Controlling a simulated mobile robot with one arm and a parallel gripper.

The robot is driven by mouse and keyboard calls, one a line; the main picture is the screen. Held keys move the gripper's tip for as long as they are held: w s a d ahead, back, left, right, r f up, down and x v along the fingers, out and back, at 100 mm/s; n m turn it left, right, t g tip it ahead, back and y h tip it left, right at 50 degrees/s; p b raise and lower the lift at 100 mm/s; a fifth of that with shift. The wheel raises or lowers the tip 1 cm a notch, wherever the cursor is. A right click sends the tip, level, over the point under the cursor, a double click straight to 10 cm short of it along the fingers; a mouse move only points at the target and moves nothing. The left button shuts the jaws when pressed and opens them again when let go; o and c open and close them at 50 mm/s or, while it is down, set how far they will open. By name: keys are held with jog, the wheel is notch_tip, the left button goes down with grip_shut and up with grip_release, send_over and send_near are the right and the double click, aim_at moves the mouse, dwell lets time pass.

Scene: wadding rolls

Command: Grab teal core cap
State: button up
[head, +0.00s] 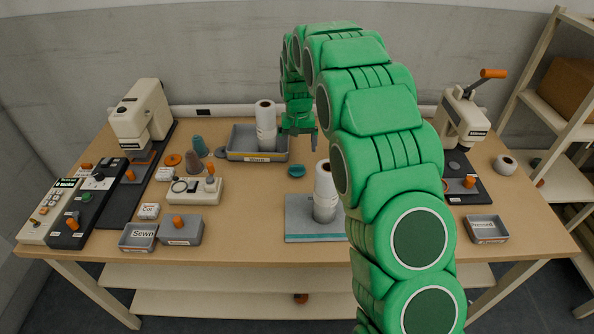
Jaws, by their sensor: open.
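The teal core cap (296,171) is a small round teal piece lying on the bare table, between the labelled grey tray and the grey pad. My gripper (299,138) hangs fingers-down above the table, behind the cap in the picture and beside the tray's right end. Its fingers are apart, with nothing seen between them. The cap is clear of the fingers and fully in view. My green arm arches across the right of centre and hides part of the table.
A white roll (265,122) stands in the grey tray (258,158); another (324,184) stands on the grey pad (300,228) near the cap. Machines flank both sides.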

aim_at(297, 166)
notch_tip(297, 166, down, 5)
jog(key=shift+w+a+f, duration=0.1)
jog(key=shift+w+f, duration=0.1)
jog(key=shift+f, duration=1.2)
jog(key=shift+w+a+f, duration=0.1)
jog(key=shift+w+f, duration=0.05)
jog(key=shift+f, duration=1.2)
jog(key=c, duration=1.1)
